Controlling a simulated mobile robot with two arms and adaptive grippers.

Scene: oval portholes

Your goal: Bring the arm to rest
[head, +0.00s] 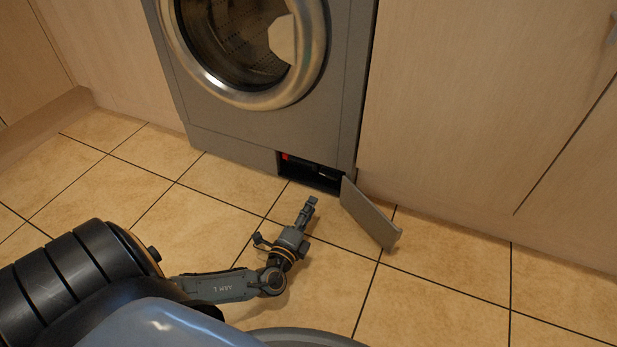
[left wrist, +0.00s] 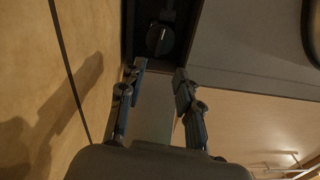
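My left gripper (head: 311,202) is above the floor in front of the washing machine, just left of the open flap. The left wrist view shows its two fingers (left wrist: 160,72) spread apart with nothing held between them. The small grey flap (head: 371,213) stands swung out to the right of a dark low compartment (head: 312,175). In the left wrist view, the compartment lies ahead of the fingertips with a dark round knob (left wrist: 159,40) inside. A grey surface behind the fingers there looks like the flap (left wrist: 152,118). My right gripper is not in view.
The grey washing machine (head: 250,125) has a round porthole with a metal ring (head: 325,45). Wooden cabinet fronts (head: 470,100) stand on both sides. The tiled floor (head: 440,300) is clear to the right and at the left.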

